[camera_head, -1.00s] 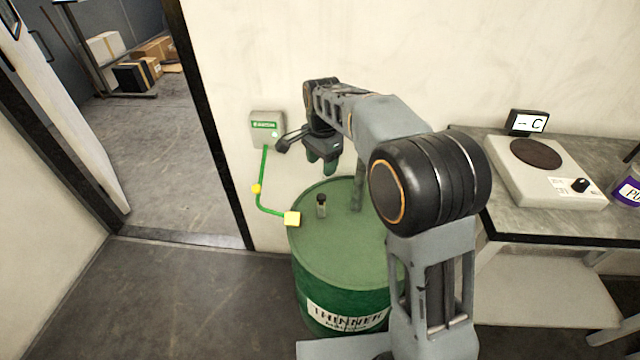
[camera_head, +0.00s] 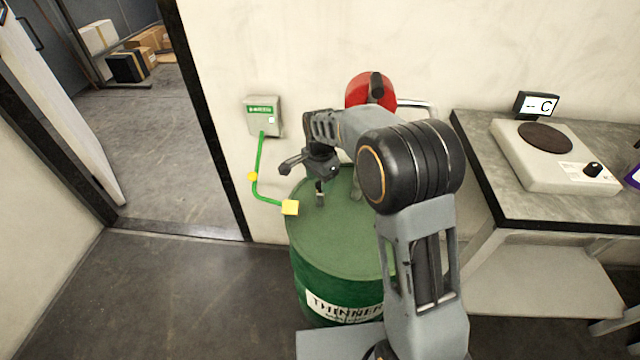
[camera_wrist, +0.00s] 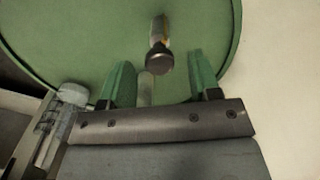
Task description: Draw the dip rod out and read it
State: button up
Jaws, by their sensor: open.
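The green thinner drum (camera_head: 310,240) stands by the wall, its lid facing up. In the wrist view the dip rod's dark round cap (camera_wrist: 159,60) tops a pale, yellowish neck on the green lid (camera_wrist: 75,45). My gripper (camera_wrist: 160,78) is open, with one green finger to each side. The cap lies between the finger lines, near the tips, and neither finger visibly touches it. In the head view my gripper (camera_head: 320,178) is low over the lid and largely hides the rod.
A green cable runs from a grey wall box (camera_head: 263,115) to a yellow clamp (camera_head: 290,207) on the drum's rim. A red round object (camera_head: 368,90) shows behind my arm. A bench (camera_head: 530,212) with a hotplate (camera_head: 555,170) stands right.

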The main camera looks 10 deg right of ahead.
jog(key=shift+f, duration=0.5)
jog(key=shift+c, duration=0.2)
grip_shut()
